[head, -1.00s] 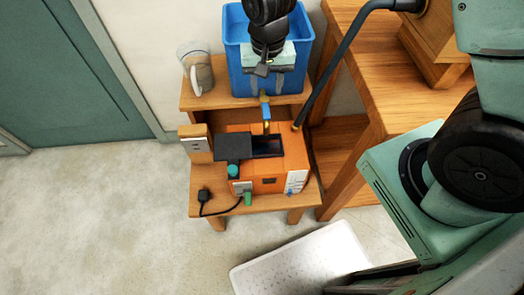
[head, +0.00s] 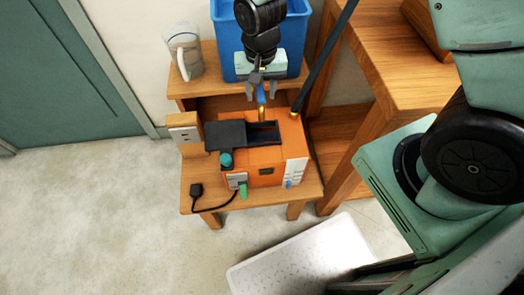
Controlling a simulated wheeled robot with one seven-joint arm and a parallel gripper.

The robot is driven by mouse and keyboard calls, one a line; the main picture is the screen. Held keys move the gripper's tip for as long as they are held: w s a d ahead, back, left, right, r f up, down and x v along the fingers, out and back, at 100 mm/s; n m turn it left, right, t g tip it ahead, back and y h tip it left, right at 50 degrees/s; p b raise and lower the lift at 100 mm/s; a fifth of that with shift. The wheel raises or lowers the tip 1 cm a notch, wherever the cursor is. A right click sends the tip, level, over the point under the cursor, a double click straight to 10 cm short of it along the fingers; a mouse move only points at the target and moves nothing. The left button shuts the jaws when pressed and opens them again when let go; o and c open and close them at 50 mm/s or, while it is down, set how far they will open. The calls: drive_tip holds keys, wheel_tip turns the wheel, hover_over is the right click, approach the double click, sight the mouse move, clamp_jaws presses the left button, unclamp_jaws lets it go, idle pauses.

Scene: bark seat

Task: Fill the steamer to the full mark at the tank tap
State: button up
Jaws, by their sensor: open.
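The orange steamer (head: 265,173) sits on the lower shelf of a wooden stand. Its dark lid (head: 226,135) is slid or swung to the left, and a dark opening (head: 264,133) shows on top. The blue tank (head: 226,42) stands on the upper shelf behind it. Its tap, with a blue handle (head: 261,94) and a brass spout (head: 262,112), hangs above the opening. My gripper (head: 261,93) is open, pointing down, with its fingers on either side of the tap handle. I cannot tell whether they touch it. The water level and full mark cannot be made out.
A clear jug (head: 185,55) stands left of the tank. A dark hose (head: 325,58) runs down to the steamer's back right. A plug and cord (head: 197,190) lie at the shelf's front left. A wooden bench (head: 400,60) is right, and a white mat (head: 300,258) lies on the floor.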

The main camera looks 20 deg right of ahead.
drive_tip(key=shift+c, duration=0.3)
drive_tip(key=c, duration=0.8)
drive_tip(key=shift+w+d+r+n+p, duration=0.1)
drive_tip(key=shift+d+n+p, duration=0.3)
drive_tip(key=shift+n, duration=0.6)
drive_tip(key=n, duration=0.1)
drive_tip(key=d+n+p, duration=0.1)
drive_tip(key=n, duration=0.1)
drive_tip(key=n+p, duration=0.1)
drive_tip(key=n, duration=0.1)
drive_tip(key=shift+w+d, duration=0.35)
drive_tip(key=shift+d, duration=0.05)
drive_tip(key=n, duration=0.1)
drive_tip(key=d+n+p, duration=0.1)
drive_tip(key=n, duration=0.1)
drive_tip(key=n+p, duration=0.1)
drive_tip(key=shift+w+d+n, duration=0.25)
drive_tip(key=shift+d+n, duration=0.3)
drive_tip(key=shift+n, duration=0.25)
drive_tip(key=shift+s+d, duration=0.1)
